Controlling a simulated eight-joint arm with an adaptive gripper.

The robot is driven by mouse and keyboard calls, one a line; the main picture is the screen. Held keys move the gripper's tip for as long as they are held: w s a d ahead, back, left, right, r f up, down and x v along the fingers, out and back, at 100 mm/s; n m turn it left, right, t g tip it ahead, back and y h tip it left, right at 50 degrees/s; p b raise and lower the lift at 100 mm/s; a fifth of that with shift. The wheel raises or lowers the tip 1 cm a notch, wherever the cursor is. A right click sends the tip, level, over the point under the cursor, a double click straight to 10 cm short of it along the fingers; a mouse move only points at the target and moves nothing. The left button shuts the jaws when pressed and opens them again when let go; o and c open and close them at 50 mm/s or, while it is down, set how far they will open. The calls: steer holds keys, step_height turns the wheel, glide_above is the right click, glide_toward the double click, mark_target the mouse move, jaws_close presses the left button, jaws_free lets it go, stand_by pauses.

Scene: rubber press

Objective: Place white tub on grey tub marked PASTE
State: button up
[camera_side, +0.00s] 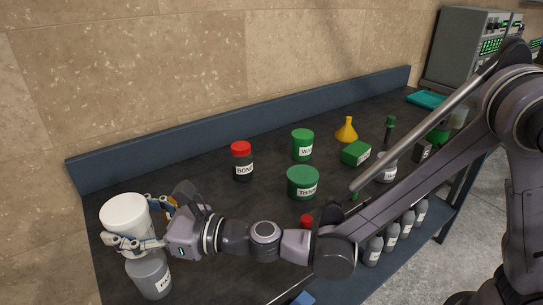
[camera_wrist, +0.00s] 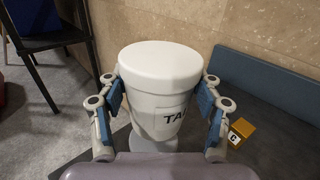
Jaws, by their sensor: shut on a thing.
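The white tub (camera_side: 126,213) is held upright between the fingers of my gripper (camera_side: 135,241), at the left end of the bench. In the wrist view the white tub (camera_wrist: 160,85) fills the middle, with a label partly reading "TA", and my gripper (camera_wrist: 161,105) has a finger pressed on each side. The grey tub (camera_side: 149,276) stands directly below the white tub in the side view, its label partly seen as "PA". Whether the two tubs touch is hidden by the fingers. In the wrist view a pale round shape shows under the white tub.
A black jar with red lid (camera_side: 242,162), green tubs (camera_side: 303,183) and a yellow funnel (camera_side: 346,130) stand farther right on the bench (camera_side: 210,185). A yellow block marked C (camera_wrist: 241,131) lies right of my gripper. The bench's raised back edge (camera_wrist: 262,85) runs behind.

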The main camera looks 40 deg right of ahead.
steer(key=shift+f, duration=2.1)
steer(key=shift+f, duration=0.1)
steer(key=o, duration=1.5)
